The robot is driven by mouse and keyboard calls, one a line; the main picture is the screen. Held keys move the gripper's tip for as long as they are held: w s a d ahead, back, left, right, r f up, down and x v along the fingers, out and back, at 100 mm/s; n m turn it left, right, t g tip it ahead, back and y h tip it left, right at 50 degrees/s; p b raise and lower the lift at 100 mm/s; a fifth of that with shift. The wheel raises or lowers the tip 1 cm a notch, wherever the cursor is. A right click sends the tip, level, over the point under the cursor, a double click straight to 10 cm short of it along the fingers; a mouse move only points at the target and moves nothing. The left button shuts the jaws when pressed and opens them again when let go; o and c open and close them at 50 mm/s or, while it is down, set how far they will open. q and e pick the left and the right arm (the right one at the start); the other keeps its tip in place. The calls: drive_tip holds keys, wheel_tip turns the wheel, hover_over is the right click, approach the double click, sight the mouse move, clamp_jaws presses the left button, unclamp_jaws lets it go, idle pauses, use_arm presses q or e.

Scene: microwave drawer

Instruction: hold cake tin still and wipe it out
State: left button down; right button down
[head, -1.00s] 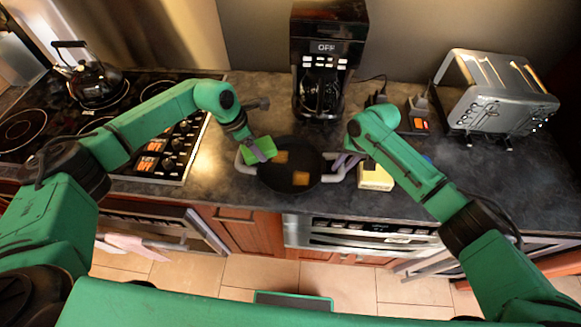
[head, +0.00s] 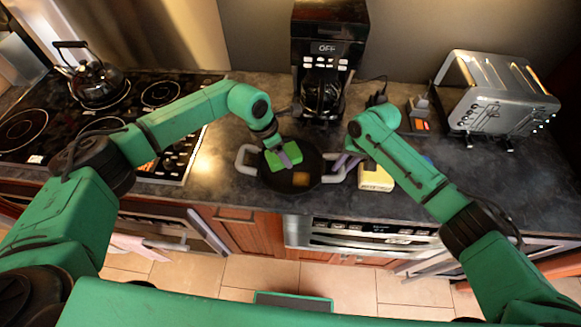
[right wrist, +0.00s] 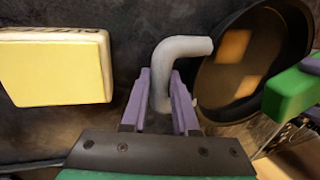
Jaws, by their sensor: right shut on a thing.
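The cake tin (head: 272,183) is a black round pan with two grey handles on the counter. My right gripper (head: 343,161) is shut on its right grey handle, which shows between the purple fingers in the right wrist view (right wrist: 165,62). My left gripper (head: 286,156) is shut on a green sponge (head: 277,162) over the far part of the tin's inside. The sponge also shows at the right of the right wrist view (right wrist: 285,95). An orange-brown patch (head: 301,179) lies on the tin's floor; the right wrist view shows two patches. Whether the sponge touches the floor is unclear.
A pale yellow box (head: 376,179) stands just right of the tin. A coffee maker (head: 325,60) is behind it and a toaster (head: 500,92) at the right. The stovetop with a kettle (head: 95,82) is at the left. The counter's front edge is close.

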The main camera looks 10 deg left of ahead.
use_arm(q)
drive_tip(key=shift+s+d+f, duration=0.25)
drive_tip(key=shift+d+f, duration=0.9)
drive_tip(key=shift+d, duration=0.15)
drive_tip(key=shift+s+d+f, duration=0.25)
drive_tip(key=shift+d+f, duration=0.9)
drive_tip(key=shift+d, duration=0.15)
drive_tip(key=shift+f, duration=0.3)
drive_tip(key=shift+s+d, duration=0.1)
